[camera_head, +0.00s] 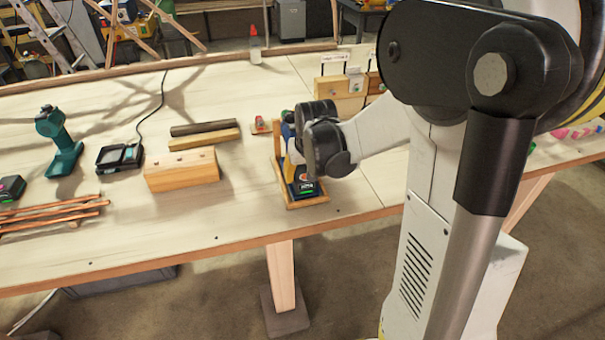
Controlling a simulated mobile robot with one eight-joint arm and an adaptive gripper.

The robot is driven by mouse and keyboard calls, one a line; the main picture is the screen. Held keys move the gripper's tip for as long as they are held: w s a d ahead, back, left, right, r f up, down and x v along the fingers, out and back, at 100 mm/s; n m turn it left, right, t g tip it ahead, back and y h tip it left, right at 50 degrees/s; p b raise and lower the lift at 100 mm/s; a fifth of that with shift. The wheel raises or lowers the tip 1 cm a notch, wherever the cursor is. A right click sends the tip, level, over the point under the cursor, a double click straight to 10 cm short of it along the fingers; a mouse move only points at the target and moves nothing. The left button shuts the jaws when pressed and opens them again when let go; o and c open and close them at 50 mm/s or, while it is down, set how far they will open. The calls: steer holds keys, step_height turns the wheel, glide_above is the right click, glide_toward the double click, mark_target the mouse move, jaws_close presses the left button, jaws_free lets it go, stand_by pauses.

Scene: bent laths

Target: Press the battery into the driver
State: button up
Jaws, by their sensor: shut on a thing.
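A dark battery (304,187) with a green-lit label shows low in the cradle, at the driver's foot. Whether the two are fully joined cannot be made out. My gripper (299,150) reaches in from the right at the driver's height and is shut on the driver. Its dark housing covers much of the driver, and its fingertips are hidden.
A wooden block (182,170) and two bars (205,135) lie left of the cradle. Farther left are a charger (120,157), a teal driver (64,150), another battery (10,188) and bent laths (50,216). Bare table lies in front of the block.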

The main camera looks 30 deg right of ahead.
steer(key=shift+f+b, duration=0.4)
steer(key=shift+f, duration=0.1)
steer(key=o, duration=1.4)
steer(key=shift+o, duration=0.2)
steer(key=shift+r, duration=0.15)
steer(key=shift+r+p, duration=2.85)
steer(key=shift+r, duration=0.6)
steer(key=shift+a, duration=0.1)
